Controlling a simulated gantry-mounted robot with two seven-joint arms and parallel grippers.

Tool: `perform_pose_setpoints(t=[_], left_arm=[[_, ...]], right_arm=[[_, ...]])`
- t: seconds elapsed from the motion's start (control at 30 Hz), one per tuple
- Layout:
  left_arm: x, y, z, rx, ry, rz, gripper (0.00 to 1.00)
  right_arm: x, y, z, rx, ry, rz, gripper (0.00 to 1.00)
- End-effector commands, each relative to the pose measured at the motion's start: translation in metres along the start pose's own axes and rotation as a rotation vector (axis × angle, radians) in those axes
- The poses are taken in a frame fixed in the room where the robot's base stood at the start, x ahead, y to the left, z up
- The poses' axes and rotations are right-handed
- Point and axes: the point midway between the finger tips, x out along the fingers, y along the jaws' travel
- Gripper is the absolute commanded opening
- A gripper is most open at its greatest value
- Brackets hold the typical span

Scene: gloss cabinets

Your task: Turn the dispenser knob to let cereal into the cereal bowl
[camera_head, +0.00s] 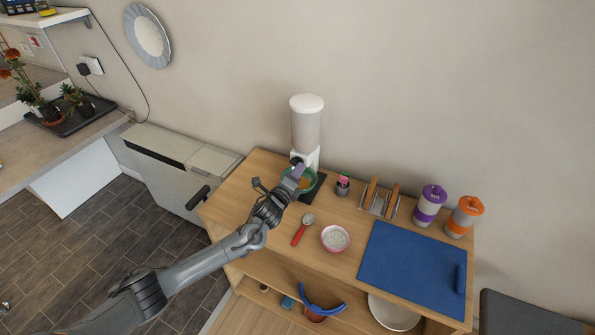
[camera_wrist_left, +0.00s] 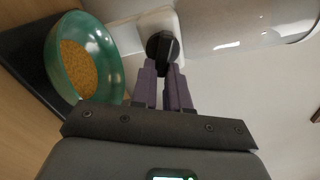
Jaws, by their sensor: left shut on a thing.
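The white cereal dispenser (camera_head: 306,128) stands upright against the wall on the wooden cabinet. Its black knob (camera_wrist_left: 161,45) is on the front of the white body in the left wrist view. My left gripper (camera_head: 296,172) reaches it from the front, and its purple fingers (camera_wrist_left: 163,82) are shut on the knob. The green cereal bowl (camera_wrist_left: 108,52) sits on the dispenser's dark base, beside the fingers in the wrist view. Orange-brown cereal (camera_wrist_left: 77,69) lies in it. In the head view, my gripper partly hides the bowl (camera_head: 311,184) and the knob. My right gripper is out of view.
A red-handled spoon (camera_head: 301,231) and a pink bowl (camera_head: 335,238) lie in front of the dispenser. A small cup (camera_head: 342,186), a toast rack (camera_head: 379,199), purple (camera_head: 430,206) and orange (camera_head: 463,217) canisters and a blue mat (camera_head: 412,268) are to the right.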

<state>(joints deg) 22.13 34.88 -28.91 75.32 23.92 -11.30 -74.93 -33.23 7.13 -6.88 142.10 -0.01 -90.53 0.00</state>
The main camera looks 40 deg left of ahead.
Motion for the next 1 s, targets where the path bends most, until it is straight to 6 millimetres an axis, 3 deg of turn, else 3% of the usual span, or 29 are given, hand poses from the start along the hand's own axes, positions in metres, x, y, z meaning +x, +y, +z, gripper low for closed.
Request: perform_pose_setpoints(t=[0.73,0.77,0.9,1.0], left_arm=[[-0.0001,0.0026,-0.0003,0.094,0.001,0.002,0.0],[-0.0001,0.0027,-0.0003,0.094,0.001,0.002,0.18],[-0.0001,0.0024,-0.0003,0.093,0.001,0.001,0.39],[-0.0001,0.0023,-0.0003,0.093,0.001,0.001,0.4]], right_arm=[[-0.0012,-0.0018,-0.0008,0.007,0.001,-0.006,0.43],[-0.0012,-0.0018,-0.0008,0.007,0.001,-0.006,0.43],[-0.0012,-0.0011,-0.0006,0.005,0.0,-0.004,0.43],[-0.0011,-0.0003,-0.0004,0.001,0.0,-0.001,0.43]])
